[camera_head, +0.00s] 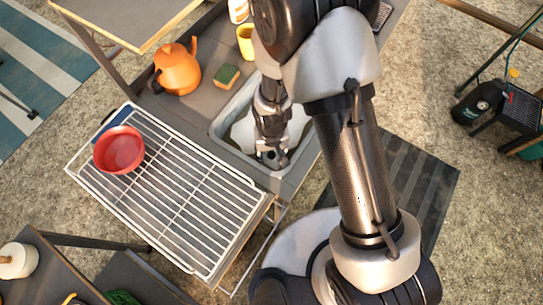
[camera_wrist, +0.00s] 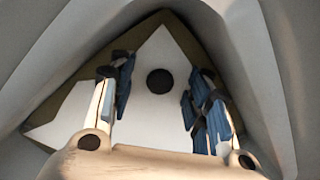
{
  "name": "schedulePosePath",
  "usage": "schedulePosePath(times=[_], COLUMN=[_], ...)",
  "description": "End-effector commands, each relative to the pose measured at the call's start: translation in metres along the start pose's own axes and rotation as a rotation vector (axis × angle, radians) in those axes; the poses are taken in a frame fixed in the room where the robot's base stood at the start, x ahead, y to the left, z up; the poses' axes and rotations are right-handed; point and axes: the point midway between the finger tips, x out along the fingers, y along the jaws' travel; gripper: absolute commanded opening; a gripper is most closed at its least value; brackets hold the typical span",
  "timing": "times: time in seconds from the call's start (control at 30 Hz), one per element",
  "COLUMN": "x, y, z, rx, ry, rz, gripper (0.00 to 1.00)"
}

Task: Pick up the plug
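A dark round disc, which looks like the plug (camera_wrist: 160,81), lies on the pale floor of the sink (camera_head: 222,123) in the wrist view. I cannot tell whether it sits in the drain hole. My gripper (camera_head: 273,158) points down into the sink basin. In the wrist view its two blue-padded fingers stand apart, one on each side of the disc, with nothing between them. How far the fingertips are above the disc is hard to tell. In the head view my arm and gripper hide the disc.
Sloping basin walls surround my gripper closely. A green and yellow sponge (camera_head: 226,76), an orange kettle (camera_head: 177,70) and a yellow cup (camera_head: 246,42) stand on the counter behind and left. A red bowl (camera_head: 119,150) rests on the wire rack (camera_head: 185,195) at left.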

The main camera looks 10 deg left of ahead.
Motion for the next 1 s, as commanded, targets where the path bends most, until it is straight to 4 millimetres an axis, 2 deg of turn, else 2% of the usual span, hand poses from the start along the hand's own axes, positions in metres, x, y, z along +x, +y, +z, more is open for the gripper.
schedulePosePath(times=[0.07, 0.63, 1.0], x=[-0.0002, -0.0002, -0.0044], y=[0.0, 0.0, 0.0], z=[0.0, 0.0002, 0.0], rx=[0.0, 0.0, 0.0], ry=[0.0, -0.001, 0.0], rz=[0.0, 0.0, 0.0], gripper=[0.38, 0.0, 0.0])
